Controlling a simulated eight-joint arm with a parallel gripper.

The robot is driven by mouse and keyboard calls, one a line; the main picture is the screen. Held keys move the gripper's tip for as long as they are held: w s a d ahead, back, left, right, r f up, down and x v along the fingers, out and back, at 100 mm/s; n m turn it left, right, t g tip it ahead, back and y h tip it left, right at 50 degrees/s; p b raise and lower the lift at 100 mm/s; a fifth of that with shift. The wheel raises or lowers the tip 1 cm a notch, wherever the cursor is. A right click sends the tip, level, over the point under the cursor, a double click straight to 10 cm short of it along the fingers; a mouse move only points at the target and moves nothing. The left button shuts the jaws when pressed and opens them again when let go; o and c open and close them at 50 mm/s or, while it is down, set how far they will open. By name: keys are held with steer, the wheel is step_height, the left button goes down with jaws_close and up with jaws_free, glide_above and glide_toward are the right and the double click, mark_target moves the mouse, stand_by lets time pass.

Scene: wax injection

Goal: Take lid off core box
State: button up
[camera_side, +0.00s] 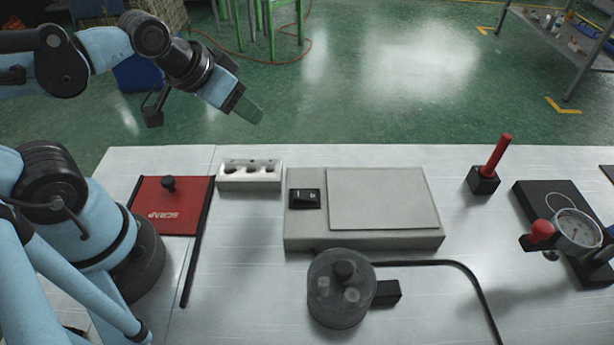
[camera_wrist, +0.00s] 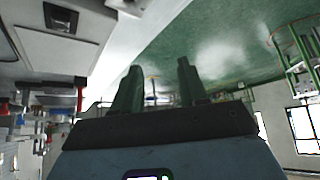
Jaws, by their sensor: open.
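A round, smoky see-through box (camera_side: 325,310), which looks like the core box, stands at the table's front middle. Its lid (camera_side: 343,259) has a dark round knob and sits on top. Small pale pieces show through inside. A black block sticks out at its right. My gripper (camera_side: 249,109) is high at the upper left, beyond the table's back edge and far from the box. In the wrist view my gripper's two green fingers (camera_wrist: 158,80) are apart with nothing between them. The round box does not clearly show there.
A grey device (camera_side: 305,233) with a black switch stands behind the round box; its cable runs right. A white holed block (camera_side: 248,183), a red SCRAP panel (camera_side: 190,190) with a knob, a red-handled tool (camera_side: 495,155) and a dial gauge (camera_side: 577,232) stand around it.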

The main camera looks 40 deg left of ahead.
steer(key=shift+o, duration=1)
steer(key=m+g+h, duration=0.4)
steer(key=m+g, duration=0.1)
steer(key=m, duration=0.8)
glide_toward(338, 266)
steer(key=shift+s+x, duration=0.15)
steer(key=shift+x, duration=0.95)
steer(key=shift+s+x, duration=0.1)
steer(key=shift+x, duration=0.95)
steer(key=shift+w+x, duration=0.15)
steer(key=shift+x, duration=0.75)
steer(key=shift+w+x, duration=0.15)
steer(key=shift+x, duration=1.6)
